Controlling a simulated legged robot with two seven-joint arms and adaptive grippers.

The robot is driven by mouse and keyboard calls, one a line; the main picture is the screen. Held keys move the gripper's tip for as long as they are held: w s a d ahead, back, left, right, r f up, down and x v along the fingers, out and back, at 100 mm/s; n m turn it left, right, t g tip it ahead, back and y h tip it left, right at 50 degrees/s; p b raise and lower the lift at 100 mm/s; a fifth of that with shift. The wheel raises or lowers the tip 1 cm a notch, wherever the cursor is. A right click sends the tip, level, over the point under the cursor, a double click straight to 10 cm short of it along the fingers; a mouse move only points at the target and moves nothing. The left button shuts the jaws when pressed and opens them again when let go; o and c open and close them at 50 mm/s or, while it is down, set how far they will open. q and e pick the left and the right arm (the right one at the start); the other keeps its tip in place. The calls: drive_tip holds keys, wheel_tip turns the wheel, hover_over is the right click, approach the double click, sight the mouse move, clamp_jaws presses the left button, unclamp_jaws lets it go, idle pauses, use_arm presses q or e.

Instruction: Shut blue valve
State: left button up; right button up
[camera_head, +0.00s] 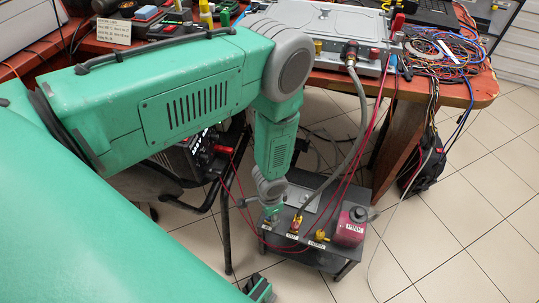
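My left gripper (271,212) is at the end of the green arm that reaches in from the left and bends down. It is at the left end of a row of valves on a low dark stand. The blue valve is not clearly seen; the gripper and wrist cover that spot. I cannot tell if the fingers are open or shut, or touch a valve. An orange-red valve (296,224) and a yellow valve (320,236) stand just right of it, with small white labels in front.
The low stand (335,256) also carries a red canister (351,228) on its right. A grey hose (357,130) and thin red hoses run from a metal box (325,32) on the workbench down to it. Cables (445,52) lie on the bench. Tiled floor is clear at right.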

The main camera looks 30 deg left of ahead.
use_arm(q)
drive_tip(key=shift+s+r, duration=0.1)
wheel_tip(320, 180, up, 12)
idle(0.6)
drive_tip(key=shift+f, duration=0.2)
idle(0.3)
